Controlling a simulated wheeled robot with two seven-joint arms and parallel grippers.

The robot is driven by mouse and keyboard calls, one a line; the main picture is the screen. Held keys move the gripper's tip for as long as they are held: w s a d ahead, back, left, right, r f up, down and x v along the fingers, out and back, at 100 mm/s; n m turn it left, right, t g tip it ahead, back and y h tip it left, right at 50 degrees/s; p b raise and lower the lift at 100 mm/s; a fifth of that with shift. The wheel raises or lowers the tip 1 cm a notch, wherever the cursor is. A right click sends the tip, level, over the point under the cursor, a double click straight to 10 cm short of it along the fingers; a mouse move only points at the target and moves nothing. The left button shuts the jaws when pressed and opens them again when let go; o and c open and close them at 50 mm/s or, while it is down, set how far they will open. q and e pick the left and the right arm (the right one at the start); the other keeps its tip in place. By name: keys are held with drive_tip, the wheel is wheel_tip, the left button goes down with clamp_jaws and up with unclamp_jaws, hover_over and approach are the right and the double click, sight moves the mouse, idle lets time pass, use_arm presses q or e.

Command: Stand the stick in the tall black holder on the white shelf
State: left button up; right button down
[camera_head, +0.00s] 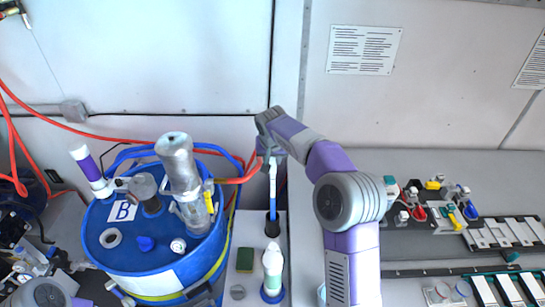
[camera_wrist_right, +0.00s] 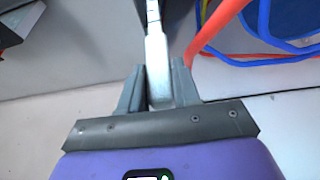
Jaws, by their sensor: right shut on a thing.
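The stick (camera_head: 272,185) is white above and blue below, and stands about upright. My right gripper (camera_head: 268,150) is shut on its upper white part; the right wrist view shows the white shaft (camera_wrist_right: 157,60) between the fingers (camera_wrist_right: 158,92). The blue lower part meets the mouth of the black holder (camera_head: 272,230) on the white shelf (camera_head: 246,276). How deep the tip sits inside cannot be seen. A dark part at the bottom edge may be my left gripper (camera_head: 204,294); its jaws cannot be made out.
A white bottle (camera_head: 272,262) stands in front of the holder, and a green-and-yellow sponge (camera_head: 245,259) lies to its left. A large blue drum (camera_head: 140,245) marked B, with a metal pump, stands left of the shelf. Red hoses (camera_head: 100,135) run behind it.

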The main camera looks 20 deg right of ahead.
sight(273, 165)
drive_tip(key=shift+f+b, duration=1.45)
drive_tip(key=shift+f, duration=0.7)
drive_tip(key=c, duration=0.7)
unclamp_jaws()
drive_tip(key=shift+c, duration=0.2)
drive_tip(key=v, duration=0.7)
drive_tip(key=shift+r, duration=0.25)
drive_tip(key=shift+s, duration=0.1)
